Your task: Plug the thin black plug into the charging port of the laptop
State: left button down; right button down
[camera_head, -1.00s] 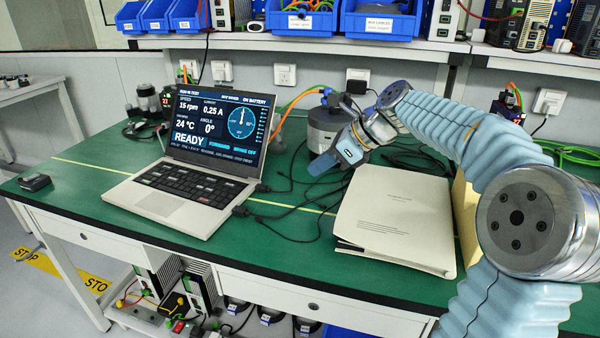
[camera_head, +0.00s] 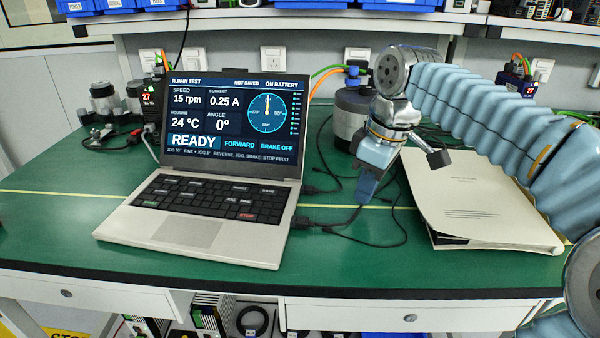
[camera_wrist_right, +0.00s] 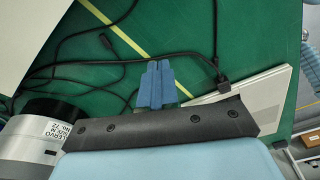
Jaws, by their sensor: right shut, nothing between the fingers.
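The open laptop (camera_head: 200,200) stands left of centre with its screen lit; its edge shows in the right wrist view (camera_wrist_right: 255,95). A black plug (camera_head: 300,222) is at its right side, touching or very near; the wrist view also shows it (camera_wrist_right: 224,86). A second, smaller black plug (camera_head: 308,190) lies by that side farther back. I cannot tell which is the thin plug or whether either is inserted. My right gripper (camera_head: 364,196) points down over the cables, right of both plugs. Its blue fingers (camera_wrist_right: 157,84) are shut and empty. My left gripper is out of view.
Black cables (camera_head: 385,240) loop over the green table (camera_head: 340,262). A cream folder (camera_head: 475,200) lies to the right, and a grey motor (camera_head: 350,118) stands behind the gripper. Another dark cable end (camera_wrist_right: 105,41) lies near the folder.

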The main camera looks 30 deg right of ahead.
aim_at(307, 187)
jog(key=shift+w+a, duration=0.1)
jog(key=shift+w, duration=0.05)
jog(key=shift+w+a, duration=0.2)
jog(key=shift+w, duration=0.15)
jog(key=w+a, duration=0.2)
jog(key=w, duration=0.1)
jog(key=w+a+p, duration=0.1)
jog(key=w, duration=0.2)
jog(key=w+a, duration=0.2)
jog(key=w, duration=0.1)
jog(key=shift+w+a+p, duration=0.25)
jog(key=shift+a+p, duration=0.05)
jog(key=shift+p, duration=0.1)
jog(key=shift+s+d+f, duration=0.1)
jog(key=shift+s+f, duration=0.05)
jog(key=shift+f, duration=0.35)
jog(key=shift+f+b, duration=0.3)
jog(key=shift+f, duration=0.05)
jog(key=shift+s, duration=0.2)
jog(key=shift+s+d+f, duration=0.1)
jog(key=shift+s+f, duration=0.05)
jog(key=shift+f, duration=0.05)
jog(key=shift+r, duration=0.15)
